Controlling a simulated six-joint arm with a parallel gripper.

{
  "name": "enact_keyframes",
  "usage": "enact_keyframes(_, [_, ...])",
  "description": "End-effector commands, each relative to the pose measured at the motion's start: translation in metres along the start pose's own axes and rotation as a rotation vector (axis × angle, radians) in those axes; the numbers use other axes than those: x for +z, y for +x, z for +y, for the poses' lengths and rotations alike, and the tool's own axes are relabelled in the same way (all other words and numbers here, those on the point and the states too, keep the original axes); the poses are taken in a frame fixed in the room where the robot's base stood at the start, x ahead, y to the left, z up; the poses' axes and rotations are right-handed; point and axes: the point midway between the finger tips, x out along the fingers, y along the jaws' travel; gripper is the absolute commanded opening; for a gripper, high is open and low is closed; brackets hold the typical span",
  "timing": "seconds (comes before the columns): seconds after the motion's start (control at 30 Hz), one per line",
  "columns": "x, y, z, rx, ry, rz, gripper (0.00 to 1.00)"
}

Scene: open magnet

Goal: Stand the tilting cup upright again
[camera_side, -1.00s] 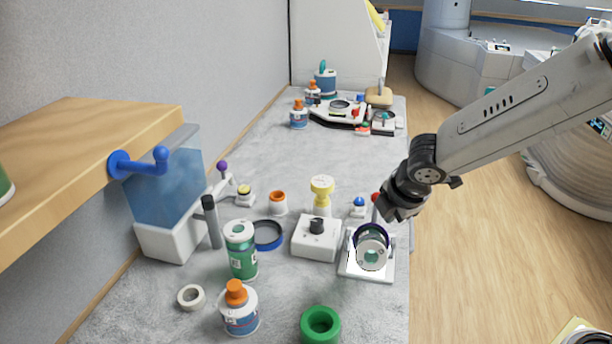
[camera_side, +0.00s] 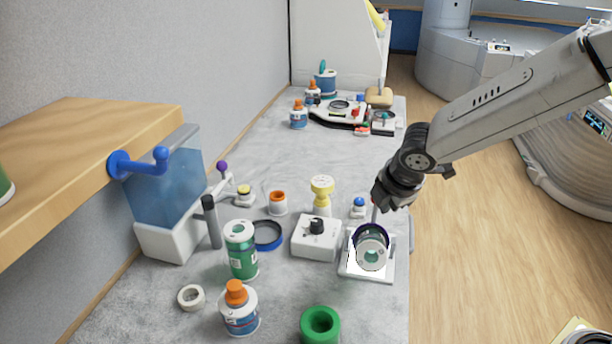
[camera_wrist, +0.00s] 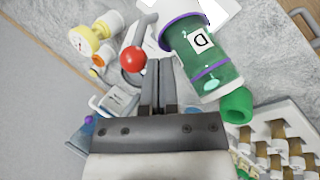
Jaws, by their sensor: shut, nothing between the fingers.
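The tilting cup (camera_side: 372,252) lies tipped over in its white stand (camera_side: 388,274), with a round end facing the side camera. In the wrist view the cup (camera_wrist: 203,62) is green with purple bands and a "D" label, right of my fingers. A lever with a red ball knob (camera_wrist: 132,60) stands by the stand. In the side view my gripper hides the knob and only the thin stem shows. My gripper (camera_side: 380,204) is shut and empty, above and behind the cup. In the wrist view my gripper (camera_wrist: 159,64) has its fingertips close to the knob's right side; contact cannot be told.
A white box with a black knob (camera_side: 317,238) stands left of the stand. A yellow piece (camera_side: 322,195) and a blue button (camera_side: 359,207) are behind. A green ring (camera_side: 320,325) lies in front. A green can (camera_side: 241,250) and an orange-capped bottle (camera_side: 239,310) stand further left.

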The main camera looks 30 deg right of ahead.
Motion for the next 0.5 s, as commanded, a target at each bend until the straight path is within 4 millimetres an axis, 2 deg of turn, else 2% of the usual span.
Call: enact_keyframes(0.5, [0.0042, 0.001, 0.005, -0.032, 0.009, 0.023, 0.0])
